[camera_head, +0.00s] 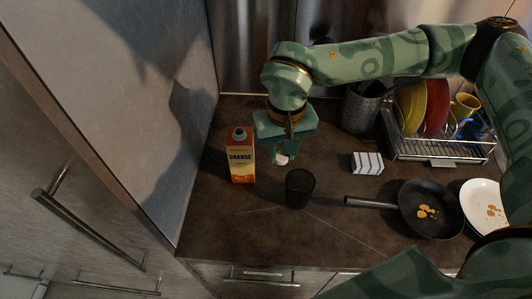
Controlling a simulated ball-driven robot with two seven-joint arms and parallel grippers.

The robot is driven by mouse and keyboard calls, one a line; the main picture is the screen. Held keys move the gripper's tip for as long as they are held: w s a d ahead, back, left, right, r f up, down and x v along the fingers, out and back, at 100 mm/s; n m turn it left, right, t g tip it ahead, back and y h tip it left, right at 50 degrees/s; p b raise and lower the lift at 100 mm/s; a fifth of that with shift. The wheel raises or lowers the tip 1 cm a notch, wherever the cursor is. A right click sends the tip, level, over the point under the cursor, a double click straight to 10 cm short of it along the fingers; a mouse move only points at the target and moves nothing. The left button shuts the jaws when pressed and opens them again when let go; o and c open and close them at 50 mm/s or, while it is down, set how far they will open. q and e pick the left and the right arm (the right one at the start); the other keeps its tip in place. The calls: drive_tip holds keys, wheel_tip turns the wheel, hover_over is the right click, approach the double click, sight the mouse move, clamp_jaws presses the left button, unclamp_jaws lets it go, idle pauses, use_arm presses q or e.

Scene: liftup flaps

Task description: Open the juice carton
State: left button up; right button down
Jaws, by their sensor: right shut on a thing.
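The orange juice carton (241,160) stands upright on the dark counter at the left, with its "ORANGE" label facing me. Its round grey spout (239,134) shows on top. My right gripper (281,157) points down just to the right of the carton, apart from it. It is shut on a small white piece (282,159) that looks like a cap, held between the fingertips. My left gripper is not in view.
A dark cup (299,188) stands just in front of the right gripper. A striped box (367,163), a frying pan (430,209), a white plate (484,207) and a dish rack (440,150) are to the right. A cabinet wall closes the left side.

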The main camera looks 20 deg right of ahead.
drive_tip(key=w+f+m+p, duration=0.1)
drive_tip(key=w+f+m, duration=0.3)
drive_tip(key=m, duration=0.4)
hover_over(282, 169)
wheel_tip(282, 169, down, 7)
drive_tip(key=shift+r+b, duration=0.15)
drive_tip(key=shift+b, duration=0.2)
drive_tip(key=shift+f+b, duration=0.4)
drive_tip(key=shift+f, duration=1.95)
drive_tip(key=shift+f, duration=0.15)
drive_tip(key=c, duration=1.1)
unclamp_jaws()
